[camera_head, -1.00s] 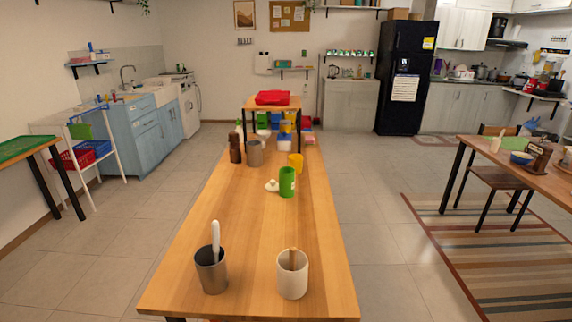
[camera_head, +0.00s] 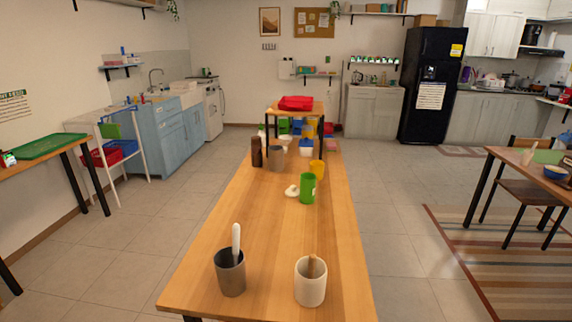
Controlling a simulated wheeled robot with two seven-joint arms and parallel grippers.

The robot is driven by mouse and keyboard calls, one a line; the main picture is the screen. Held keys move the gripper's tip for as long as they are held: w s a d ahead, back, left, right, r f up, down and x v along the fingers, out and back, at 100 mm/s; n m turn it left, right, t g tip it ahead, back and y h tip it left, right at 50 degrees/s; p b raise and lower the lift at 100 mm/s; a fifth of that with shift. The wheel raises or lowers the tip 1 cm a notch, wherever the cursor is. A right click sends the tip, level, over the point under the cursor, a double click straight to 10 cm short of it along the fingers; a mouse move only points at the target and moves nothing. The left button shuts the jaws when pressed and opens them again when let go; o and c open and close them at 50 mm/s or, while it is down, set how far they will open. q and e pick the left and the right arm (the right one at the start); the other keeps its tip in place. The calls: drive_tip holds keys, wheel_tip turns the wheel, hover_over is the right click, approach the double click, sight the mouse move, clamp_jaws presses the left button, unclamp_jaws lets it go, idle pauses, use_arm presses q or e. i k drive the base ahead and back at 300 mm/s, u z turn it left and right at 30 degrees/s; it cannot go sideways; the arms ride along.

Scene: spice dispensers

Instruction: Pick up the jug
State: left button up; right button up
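No gripper shows in the head view. Several vessels stand upright on the long wooden table (camera_head: 262,235), and I cannot tell for sure which is the jug. A green vessel (camera_head: 307,189) stands mid-table on the right, with a yellow vessel (camera_head: 318,169) behind it. A grey metal vessel (camera_head: 277,158) stands farther back on the left, beside a dark brown grinder-like object (camera_head: 257,152). At the near end are a dark grey cup (camera_head: 230,274) with a white-handled utensil and a white cup (camera_head: 310,283) with a wooden one.
A small white lid-like object (camera_head: 292,191) lies beside the green vessel. A smaller table (camera_head: 272,112) with a red item (camera_head: 296,103) stands beyond. The middle of the long table is clear. Open floor (camera_head: 130,250) lies left; a chair (camera_head: 526,195) stands right.

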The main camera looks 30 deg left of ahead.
sight(275, 152)
drive_tip(key=z, duration=0.85)
drive_tip(key=k, duration=1.1)
drive_tip(key=z, duration=0.5)
drive_tip(key=i, duration=2.55)
drive_tip(key=u, duration=0.8)
drive_tip(key=i, duration=2.85)
drive_tip(key=u, duration=1.2)
drive_tip(key=i, duration=1.55)
drive_tip(key=u, duration=2)
drive_tip(key=i, duration=0.85)
drive_tip(key=u, duration=0.5)
